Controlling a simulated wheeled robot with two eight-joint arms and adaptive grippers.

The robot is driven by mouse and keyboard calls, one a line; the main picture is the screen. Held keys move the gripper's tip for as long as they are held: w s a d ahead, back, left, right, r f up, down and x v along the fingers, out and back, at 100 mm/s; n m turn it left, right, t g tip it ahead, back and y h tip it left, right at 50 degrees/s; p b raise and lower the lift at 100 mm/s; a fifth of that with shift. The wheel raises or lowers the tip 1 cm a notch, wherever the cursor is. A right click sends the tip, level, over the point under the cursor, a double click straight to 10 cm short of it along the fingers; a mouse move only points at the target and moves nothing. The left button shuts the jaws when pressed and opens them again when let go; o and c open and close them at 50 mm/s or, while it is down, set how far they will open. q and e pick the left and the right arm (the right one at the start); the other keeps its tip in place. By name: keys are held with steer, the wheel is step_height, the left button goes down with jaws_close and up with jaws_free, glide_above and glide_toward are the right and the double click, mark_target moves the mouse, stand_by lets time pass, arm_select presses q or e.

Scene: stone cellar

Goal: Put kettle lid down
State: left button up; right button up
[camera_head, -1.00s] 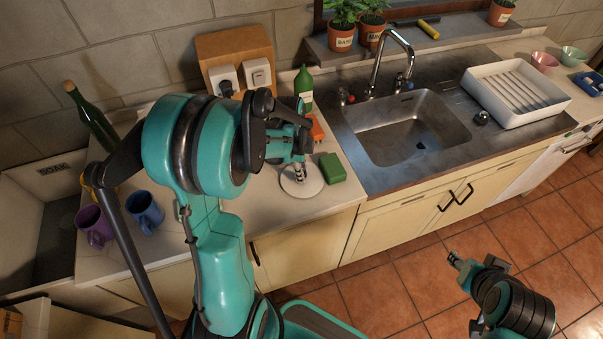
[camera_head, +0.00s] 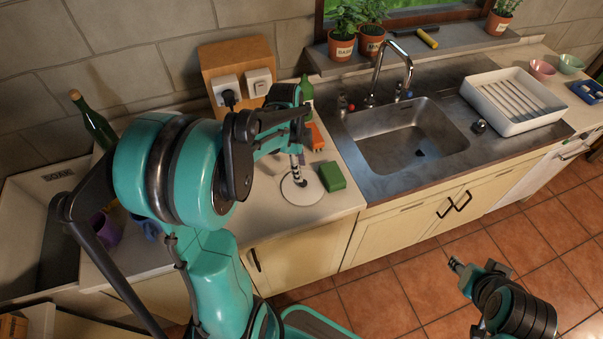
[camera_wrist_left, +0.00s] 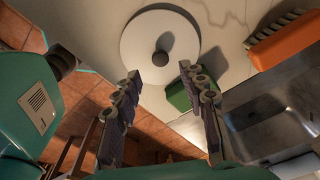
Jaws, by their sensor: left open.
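The kettle lid, a flat white disc (camera_head: 304,196) with a dark round knob, lies on the counter to the left of the sink. In the left wrist view the whole lid (camera_wrist_left: 136,37) shows, knob up. My left gripper (camera_head: 297,172) is over the lid in the head view. In the left wrist view its two fingers (camera_wrist_left: 160,82) are spread apart with nothing between them, and the knob is clear of both fingertips. My right gripper (camera_head: 456,265) is at the lower right over the floor, away from the counter; its finger opening cannot be made out.
A green block (camera_head: 332,177) lies right beside the lid, with an orange brush (camera_head: 314,136) and a green bottle (camera_head: 307,92) behind it. The steel sink (camera_head: 412,140) is to the right. A purple mug (camera_head: 106,232) and a blue mug stand left, partly behind my arm.

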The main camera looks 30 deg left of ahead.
arm_select(q)
step_height(320, 180, up, 5)
steer(key=s+d+r+n+t, duration=0.2)
steer(key=s+d+n+t, duration=0.1)
steer(key=s+d+n, duration=0.2)
steer(key=s+d+r+n+t+y, duration=0.1)
steer(key=s+d+r+n+t, duration=0.1)
steer(key=s+d+n, duration=0.3)
steer(key=d+n+t+p, duration=0.1)
steer(key=n, duration=0.2)
steer(key=shift+s+d+r+n+t, duration=0.3)
